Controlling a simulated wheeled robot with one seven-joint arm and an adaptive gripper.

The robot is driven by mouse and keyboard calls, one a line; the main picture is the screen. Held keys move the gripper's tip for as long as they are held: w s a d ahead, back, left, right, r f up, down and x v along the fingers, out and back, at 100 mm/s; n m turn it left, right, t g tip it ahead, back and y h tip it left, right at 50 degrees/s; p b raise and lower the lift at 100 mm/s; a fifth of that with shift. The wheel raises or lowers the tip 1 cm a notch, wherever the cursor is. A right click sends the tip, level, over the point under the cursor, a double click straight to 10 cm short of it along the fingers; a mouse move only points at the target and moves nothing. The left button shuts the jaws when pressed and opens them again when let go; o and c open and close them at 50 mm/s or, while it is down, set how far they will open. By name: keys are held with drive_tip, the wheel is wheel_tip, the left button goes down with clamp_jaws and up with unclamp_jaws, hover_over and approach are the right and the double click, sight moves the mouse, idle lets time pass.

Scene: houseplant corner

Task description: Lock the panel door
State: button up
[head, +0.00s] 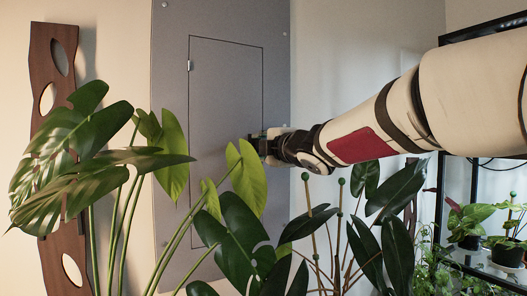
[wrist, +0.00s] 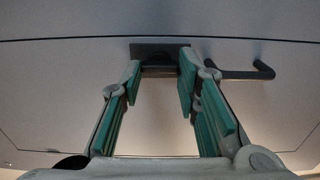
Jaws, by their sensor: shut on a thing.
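The grey panel door (head: 225,90) looks closed, flush in its grey panel (head: 170,60), with a thin dark seam around it. A dark latch piece (wrist: 160,48) sits at the door's seam in the wrist view. My gripper (head: 258,146) is at the door's right edge; in the wrist view its green-padded fingers (wrist: 161,75) are on either side of the latch piece and shut on it. A dark bar handle (wrist: 240,74) is just right of the fingers. In the head view my gripper hides the latch, so I cannot tell whether it is locked.
Large-leaved plants (head: 245,225) stand in front of the panel's lower part, below my arm. A brown wooden board with oval holes (head: 50,125) is at the left. A black shelf with potted plants (head: 490,255) is at the right. The wall above my arm is clear.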

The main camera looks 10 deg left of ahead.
idle(0.4)
drive_tip(key=o, duration=1.2)
drive_tip(key=shift+c, duration=0.2)
drive_tip(key=shift+s+d, duration=0.2)
drive_tip(key=shift+s, duration=0.1)
drive_tip(key=v, duration=1.1)
drive_tip(key=shift+d, duration=0.1)
